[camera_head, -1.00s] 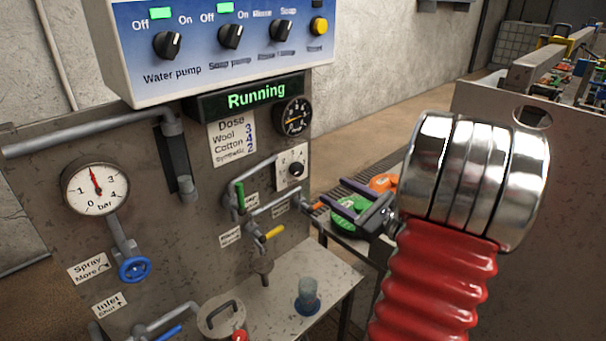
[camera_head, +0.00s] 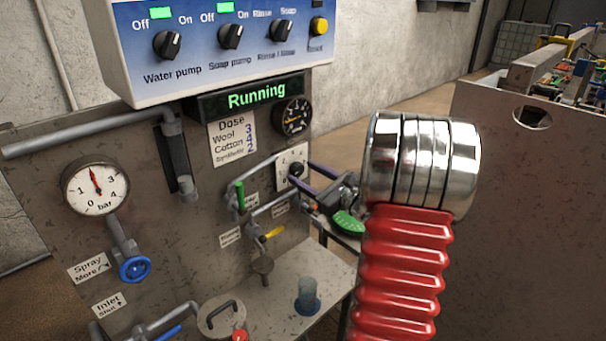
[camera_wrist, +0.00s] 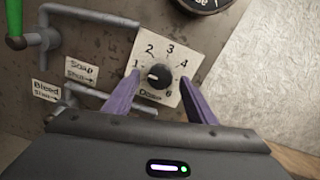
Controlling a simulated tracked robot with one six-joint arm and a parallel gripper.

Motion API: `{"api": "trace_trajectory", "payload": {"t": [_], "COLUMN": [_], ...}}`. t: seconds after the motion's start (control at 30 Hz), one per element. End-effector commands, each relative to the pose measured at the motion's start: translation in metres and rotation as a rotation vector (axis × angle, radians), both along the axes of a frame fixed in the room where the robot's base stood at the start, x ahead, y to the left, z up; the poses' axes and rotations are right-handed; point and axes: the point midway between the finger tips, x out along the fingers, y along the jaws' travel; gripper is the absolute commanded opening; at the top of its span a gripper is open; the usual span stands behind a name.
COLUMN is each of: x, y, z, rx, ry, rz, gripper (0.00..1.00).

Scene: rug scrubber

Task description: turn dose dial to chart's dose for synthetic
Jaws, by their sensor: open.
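The dose dial (camera_wrist: 159,77) is a black knob on a white plate numbered from 1 up to 6. Its white mark is on the knob's left side, near the 1. In the head view the dial (camera_head: 296,169) is partly covered by my fingers. My gripper (camera_wrist: 161,78) is open, its purple fingers on either side of the knob, apart from it as far as I can tell. It also shows in the head view (camera_head: 301,177).
A green-handled valve (camera_head: 240,196) and a yellow-handled valve (camera_head: 273,232) sit left of the dial. A round black gauge (camera_head: 293,117) is just above it. The display (camera_head: 250,97) reads Running. A green brush-like item (camera_head: 348,222) lies below my gripper.

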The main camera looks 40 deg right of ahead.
Motion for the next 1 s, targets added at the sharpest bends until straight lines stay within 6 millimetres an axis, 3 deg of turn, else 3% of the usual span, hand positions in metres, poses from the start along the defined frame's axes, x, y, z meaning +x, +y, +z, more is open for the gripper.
{"api": "trace_trajectory", "payload": {"t": [0.17,0.47,1.0], "x": [0.0126,0.0136,0.0131], "y": [0.0009,0.0004,0.0002], "z": [0.0003,0.0003,0.0002], "rx": [0.000,0.000,0.000], "ry": [-0.001,0.000,0.000], "rz": [0.001,0.000,0.000], "gripper": [0.51,0.50,0.12]}}
